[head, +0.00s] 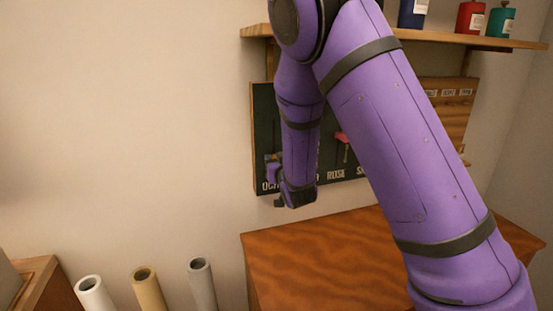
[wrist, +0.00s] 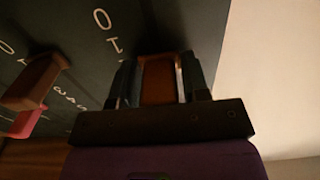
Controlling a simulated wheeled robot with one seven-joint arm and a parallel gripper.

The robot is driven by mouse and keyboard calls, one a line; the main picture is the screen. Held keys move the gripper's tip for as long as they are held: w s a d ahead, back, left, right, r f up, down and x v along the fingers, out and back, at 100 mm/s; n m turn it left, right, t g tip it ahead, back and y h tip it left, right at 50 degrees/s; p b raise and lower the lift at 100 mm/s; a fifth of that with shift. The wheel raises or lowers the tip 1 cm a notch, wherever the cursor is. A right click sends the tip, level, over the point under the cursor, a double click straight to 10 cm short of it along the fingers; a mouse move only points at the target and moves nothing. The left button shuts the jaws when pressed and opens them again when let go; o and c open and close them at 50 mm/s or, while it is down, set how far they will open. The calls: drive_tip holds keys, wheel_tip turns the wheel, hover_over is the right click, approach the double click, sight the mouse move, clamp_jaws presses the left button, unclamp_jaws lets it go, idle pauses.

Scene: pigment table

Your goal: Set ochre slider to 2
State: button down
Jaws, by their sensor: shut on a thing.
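The dark slider board (head: 262,125) hangs on the wall behind my arm. Its lower left label begins "OC" and is partly covered by my gripper (head: 277,186). In the wrist view the gripper (wrist: 159,78) is shut on the orange-brown ochre slider knob (wrist: 158,83), with a dark finger on each side. The knob is hidden in the head view.
Other knobs, one brown (wrist: 33,83) and one pink (wrist: 24,122), lie left in the wrist view. The pink knob (head: 342,137) also shows beside my arm. A wooden shelf (head: 510,43) with bottles is above. A wooden worktop (head: 310,255) and several upright tubes (head: 148,287) are below.

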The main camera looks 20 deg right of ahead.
drive_tip(key=c, duration=0.8)
unclamp_jaws()
drive_tip(key=shift+s, duration=0.1)
drive_tip(key=s, duration=1)
drive_tip(key=shift+s, duration=0.25)
drive_tip(key=shift+r, duration=0.1)
drive_tip(key=s+d+r+m+g+y, duration=0.1)
drive_tip(key=s+d+r+g, duration=0.3)
drive_tip(key=s+r+g, duration=0.45)
drive_tip(key=s+d+r+g, duration=0.1)
drive_tip(key=s+r, duration=0.1)
drive_tip(key=s, duration=0.5)
drive_tip(key=s+d+r+g, duration=0.1)
drive_tip(key=s+r+g, duration=0.1)
drive_tip(key=s, duration=0.5)
drive_tip(key=s+d+r+n+g+h, duration=0.1)
drive_tip(key=s+r, duration=0.2)
drive_tip(key=s, duration=0.5)
drive_tip(key=shift+r, duration=0.25)
